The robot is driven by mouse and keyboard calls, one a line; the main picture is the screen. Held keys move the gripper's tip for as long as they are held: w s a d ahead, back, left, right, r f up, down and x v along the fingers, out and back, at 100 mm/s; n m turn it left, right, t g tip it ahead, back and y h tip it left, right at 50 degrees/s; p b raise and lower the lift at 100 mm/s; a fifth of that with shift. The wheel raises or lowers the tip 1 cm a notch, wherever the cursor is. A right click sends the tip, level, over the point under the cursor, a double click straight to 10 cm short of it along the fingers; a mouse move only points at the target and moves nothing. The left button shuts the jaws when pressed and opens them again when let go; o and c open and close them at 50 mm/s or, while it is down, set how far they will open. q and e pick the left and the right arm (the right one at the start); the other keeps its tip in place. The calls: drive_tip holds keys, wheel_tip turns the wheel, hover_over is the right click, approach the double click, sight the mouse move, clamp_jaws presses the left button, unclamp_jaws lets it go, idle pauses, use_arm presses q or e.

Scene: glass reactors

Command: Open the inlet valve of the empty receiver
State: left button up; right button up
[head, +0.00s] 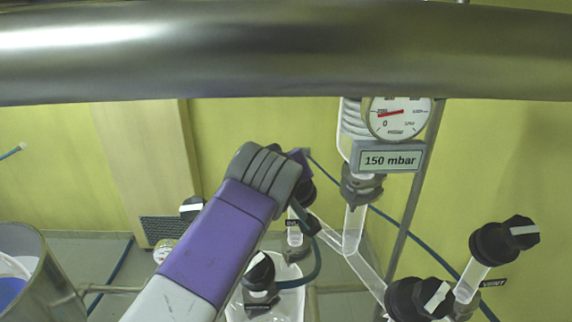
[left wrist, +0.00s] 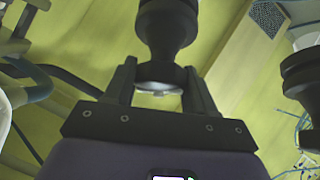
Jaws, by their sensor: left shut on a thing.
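My left gripper (head: 300,168) reaches in from the lower left and is mostly hidden behind its own wrist in the head view. In the left wrist view its two fingers (left wrist: 162,88) are shut on a black valve knob (left wrist: 166,28), one finger on each side. In the head view part of a black valve (head: 305,192) shows just below the gripper. I cannot tell which receiver is empty. My right gripper is not in view.
A thick metal pipe (head: 300,50) crosses the top. A gauge (head: 398,115) hangs above a "150 mbar" sign (head: 388,158). Black valves stand at right, one beside the VENT label (head: 493,282).

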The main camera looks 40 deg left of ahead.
use_arm(q)
drive_tip(key=n+g+p, duration=0.1)
drive_tip(key=n, duration=0.1)
drive_tip(key=n+g+y+p, duration=0.1)
drive_tip(key=n+g+p, duration=0.1)
drive_tip(key=n, duration=0.1)
drive_tip(key=shift+r, duration=0.15)
drive_tip(key=shift+n, duration=0.5)
drive_tip(key=o, duration=1)
drive_tip(key=shift+v, duration=3.7)
drive_tip(key=shift+d, duration=0.15)
